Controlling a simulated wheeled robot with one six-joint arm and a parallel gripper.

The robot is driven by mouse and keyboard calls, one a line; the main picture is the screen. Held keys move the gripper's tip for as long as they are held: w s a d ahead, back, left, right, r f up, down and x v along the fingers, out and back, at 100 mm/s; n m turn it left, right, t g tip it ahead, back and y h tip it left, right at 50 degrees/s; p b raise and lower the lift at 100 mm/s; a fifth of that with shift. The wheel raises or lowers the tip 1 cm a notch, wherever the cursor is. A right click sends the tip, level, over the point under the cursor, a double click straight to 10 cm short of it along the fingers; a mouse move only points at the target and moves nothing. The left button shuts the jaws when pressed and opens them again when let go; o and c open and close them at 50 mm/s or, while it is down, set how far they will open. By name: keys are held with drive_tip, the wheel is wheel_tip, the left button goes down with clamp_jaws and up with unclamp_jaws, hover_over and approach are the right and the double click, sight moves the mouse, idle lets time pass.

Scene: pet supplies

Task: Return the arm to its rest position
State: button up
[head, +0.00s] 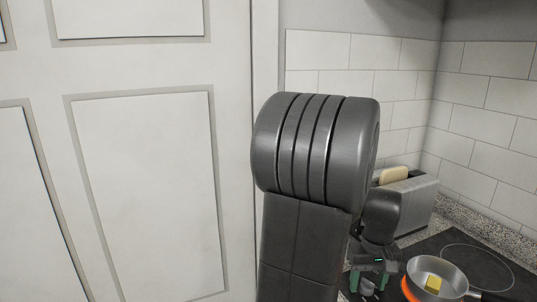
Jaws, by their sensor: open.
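My arm fills the middle of the head view, its large dark joint in front of the wall. My gripper (369,283) shows at the bottom, partly hidden behind my own arm link. Its green-edged jaws are apart, and I see nothing held between them. It is just left of a metal pan (455,283) at the picture's lower right.
The pan holds a yellow block (433,284) and sits on a black cooktop (480,250). An orange-red glow (408,290) shows at its left. A toaster (412,205) with a bread slice (394,174) stands behind. A white panelled door (150,190) fills the left.

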drive_tip(key=shift+n, duration=0.8)
drive_tip(key=n+b, duration=0.3)
drive_tip(key=n, duration=0.2)
drive_tip(key=shift+n, duration=0.3)
drive_tip(key=n+b, duration=0.3)
drive_tip(key=n, duration=0.3)
drive_tip(key=shift+b, duration=0.3)
drive_tip(key=shift+r+p, duration=0.65)
drive_tip(key=shift+r, duration=2.1)
